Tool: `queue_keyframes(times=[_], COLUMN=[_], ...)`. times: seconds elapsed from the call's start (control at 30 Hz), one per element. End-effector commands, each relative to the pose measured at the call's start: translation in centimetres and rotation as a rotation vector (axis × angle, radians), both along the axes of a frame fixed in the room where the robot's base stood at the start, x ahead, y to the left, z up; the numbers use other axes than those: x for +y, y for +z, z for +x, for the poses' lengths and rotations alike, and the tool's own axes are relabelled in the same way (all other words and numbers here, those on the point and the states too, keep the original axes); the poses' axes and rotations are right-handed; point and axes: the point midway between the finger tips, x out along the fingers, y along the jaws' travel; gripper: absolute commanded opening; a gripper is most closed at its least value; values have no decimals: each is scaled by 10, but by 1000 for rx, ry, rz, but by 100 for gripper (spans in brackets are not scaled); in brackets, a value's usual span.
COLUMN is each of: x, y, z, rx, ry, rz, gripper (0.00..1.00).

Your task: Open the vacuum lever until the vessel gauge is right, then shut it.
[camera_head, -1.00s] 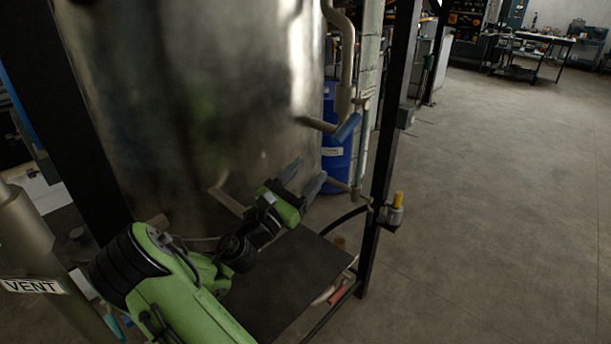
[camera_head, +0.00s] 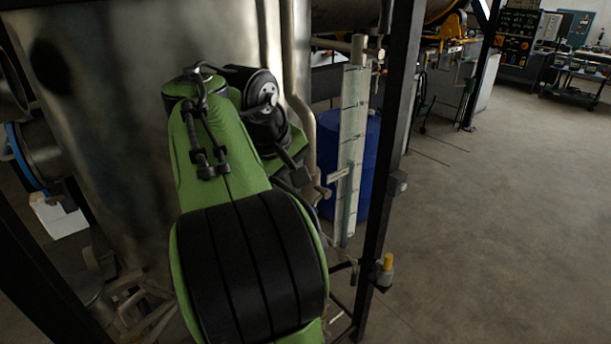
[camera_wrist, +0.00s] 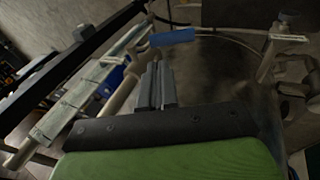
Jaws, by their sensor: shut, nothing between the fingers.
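In the wrist view a flat blue handle (camera_wrist: 172,37), which looks like the vacuum lever, lies just beyond my fingertips. My gripper (camera_wrist: 156,68) is shut and empty, its fingers together and pointing toward the handle; a small gap seems to separate them, though the depth is hard to judge. In the head view my green arm hides both the gripper and the blue handle. The large metal vessel (camera_head: 110,120) stands behind my arm. A tall pale marked panel with a tube (camera_head: 350,140) stands right of it; it also shows in the wrist view (camera_wrist: 75,105). I cannot read a gauge value.
A black upright post (camera_head: 388,150) stands right of the panel, with a yellow-capped fitting (camera_head: 385,270) low on it. A blue drum (camera_head: 370,150) is behind the panel. Pipes run along the vessel. Open concrete floor (camera_head: 500,220) lies to the right.

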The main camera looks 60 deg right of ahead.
Motion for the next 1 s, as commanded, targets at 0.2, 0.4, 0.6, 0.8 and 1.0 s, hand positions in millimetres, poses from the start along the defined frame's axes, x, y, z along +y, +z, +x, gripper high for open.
queue_keyframes(times=[0.2, 0.4, 0.6, 0.8, 1.0], x=[2, -16, -34, -47, -50], y=[-4, -49, -88, -113, -118], z=[1, 0, 0, 2, 3], rx=[-57, -53, -53, -53, -54], ry=[11, 8, 8, 9, 12], rz=[30, 29, 29, 28, 29], gripper=[0, 0, 0, 0, 0])
